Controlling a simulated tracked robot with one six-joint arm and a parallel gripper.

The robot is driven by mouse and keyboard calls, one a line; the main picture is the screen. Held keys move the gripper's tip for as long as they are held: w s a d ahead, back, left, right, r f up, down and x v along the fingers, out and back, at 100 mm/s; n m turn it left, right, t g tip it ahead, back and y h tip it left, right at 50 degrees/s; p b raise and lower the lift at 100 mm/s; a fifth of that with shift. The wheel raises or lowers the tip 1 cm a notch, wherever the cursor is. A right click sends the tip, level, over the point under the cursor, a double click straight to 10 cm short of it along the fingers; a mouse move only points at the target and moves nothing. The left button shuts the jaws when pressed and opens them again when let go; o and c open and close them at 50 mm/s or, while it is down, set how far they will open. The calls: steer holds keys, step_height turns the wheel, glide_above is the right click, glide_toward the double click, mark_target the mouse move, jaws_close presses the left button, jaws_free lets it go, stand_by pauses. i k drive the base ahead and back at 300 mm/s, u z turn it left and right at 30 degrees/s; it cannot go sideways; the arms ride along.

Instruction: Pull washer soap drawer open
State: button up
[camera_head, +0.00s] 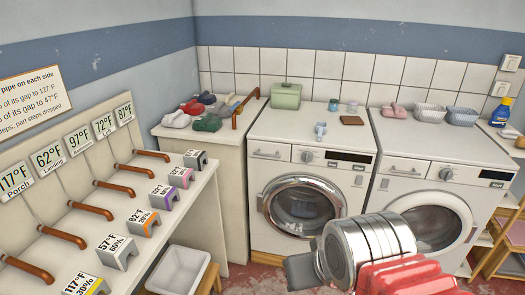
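Two white front-loading machines stand side by side against the tiled wall. The left machine (272,203) has a chrome-ringed round door. Its soap drawer (269,152) is at the upper left of its front, flush and closed, with a grey bar handle. The right machine (398,192) has a white-ringed door and a similar closed drawer (406,168) at its upper left. My gripper (299,271) is in the lower middle, in front of and below the left machine's door, apart from both drawers. Its dark end shows beside my silver wrist, but its fingers are not clear.
A left-hand bench (140,240) holds copper pipes and temperature tags. A white basin (180,272) stands low beside it. Shoes (208,122), a green box (286,96) and baskets (430,112) sit on top surfaces. A wooden rack (492,250) stands at right.

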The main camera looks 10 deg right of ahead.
mark_target(258, 149)
steer(key=i, duration=1.25)
steer(key=u, duration=2.35)
